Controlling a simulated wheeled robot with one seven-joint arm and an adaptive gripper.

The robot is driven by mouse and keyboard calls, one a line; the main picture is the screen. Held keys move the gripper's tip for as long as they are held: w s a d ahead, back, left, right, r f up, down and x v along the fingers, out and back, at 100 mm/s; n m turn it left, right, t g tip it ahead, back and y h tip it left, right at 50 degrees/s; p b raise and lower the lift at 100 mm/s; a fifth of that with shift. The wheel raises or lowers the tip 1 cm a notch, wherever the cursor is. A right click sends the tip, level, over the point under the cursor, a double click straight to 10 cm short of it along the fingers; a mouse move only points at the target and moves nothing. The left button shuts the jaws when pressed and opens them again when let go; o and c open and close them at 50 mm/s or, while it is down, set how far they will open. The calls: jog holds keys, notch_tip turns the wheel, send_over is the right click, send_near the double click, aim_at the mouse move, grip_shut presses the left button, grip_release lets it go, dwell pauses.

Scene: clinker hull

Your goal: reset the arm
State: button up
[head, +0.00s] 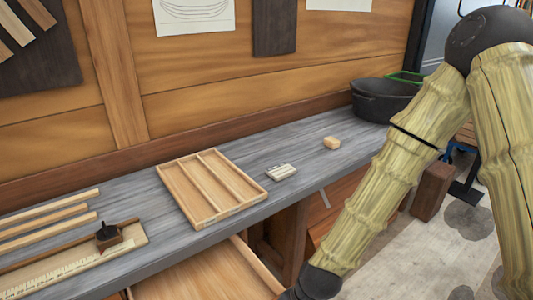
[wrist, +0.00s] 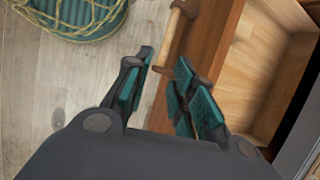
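My gripper (wrist: 166,62) shows in the wrist view with its two dark, teal-padded fingers apart and nothing visible held between them. A wooden bar handle (wrist: 175,36) on the front of an open drawer (wrist: 262,75) lies just beyond the fingertips, nearest the right finger. I cannot tell whether the finger touches it. In the head view my arm reaches down on the right to the bottom edge, and the gripper itself is out of frame. The open drawer (head: 208,274) also shows there, below the bench.
The grey workbench (head: 235,143) carries a divided wooden tray (head: 196,206), a small pale block (head: 281,172), a tan block (head: 332,142), wood strips (head: 45,225) and a black tub (head: 382,98). A teal basket with rope (wrist: 75,15) stands on the floor.

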jog(key=s+d+f+n+h, duration=0.2)
jog(key=s+d+f+n, duration=0.2)
jog(key=s+d+f, duration=0.3)
jog(key=s+d+f+n+t+h, duration=0.1)
jog(key=s+d+f+n, duration=0.4)
jog(key=d+f, duration=0.8)
jog(key=shift+s+d+f+n+h, duration=0.15)
jog(key=shift+s+f+n+h, duration=0.2)
jog(key=shift+s+h, duration=0.6)
